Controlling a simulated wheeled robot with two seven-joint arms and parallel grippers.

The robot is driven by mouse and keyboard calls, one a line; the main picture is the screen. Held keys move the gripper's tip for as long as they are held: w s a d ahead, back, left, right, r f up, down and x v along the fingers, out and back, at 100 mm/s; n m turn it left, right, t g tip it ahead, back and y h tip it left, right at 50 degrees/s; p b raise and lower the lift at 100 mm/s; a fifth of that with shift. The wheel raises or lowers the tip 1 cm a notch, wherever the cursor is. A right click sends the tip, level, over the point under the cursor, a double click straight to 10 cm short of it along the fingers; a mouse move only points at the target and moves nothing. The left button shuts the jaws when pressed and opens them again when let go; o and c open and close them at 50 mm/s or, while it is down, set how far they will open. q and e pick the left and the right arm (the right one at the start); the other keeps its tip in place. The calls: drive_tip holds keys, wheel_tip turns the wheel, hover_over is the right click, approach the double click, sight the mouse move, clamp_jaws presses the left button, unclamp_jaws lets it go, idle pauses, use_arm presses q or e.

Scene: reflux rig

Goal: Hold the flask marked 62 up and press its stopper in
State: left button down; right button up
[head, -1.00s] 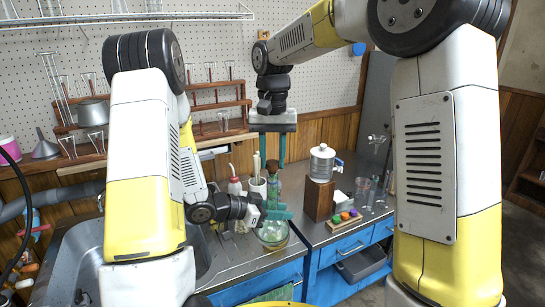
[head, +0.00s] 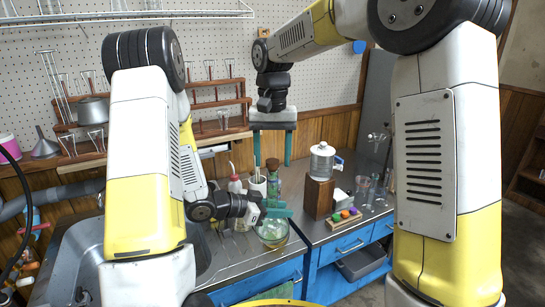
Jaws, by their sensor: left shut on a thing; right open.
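The flask (head: 273,187) is a narrow greenish glass vessel with a brown stopper (head: 272,164) in its top. My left gripper (head: 277,210) is shut on the flask low down, and the flask stands upright in it above a glass bowl. The number on the flask is too small to read. My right gripper (head: 272,149) is open and points down above the flask, with its two teal fingers on either side of the stopper's line. I cannot tell whether the fingers touch the stopper.
A glass bowl (head: 272,235) sits on the counter below the flask. A white wash bottle (head: 235,185) and a white cup (head: 257,184) stand close behind. A wooden block (head: 318,198) bears a glass jar (head: 321,160) at the right. A sink (head: 82,255) lies at the left.

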sight(273, 161)
wheel_tip(273, 161, up, 12)
idle(0.4)
drive_tip(key=shift+f, duration=0.1)
idle(0.4)
use_arm(q)
drive_tip(key=w+a, duration=0.4)
drive_tip(key=a, duration=0.8)
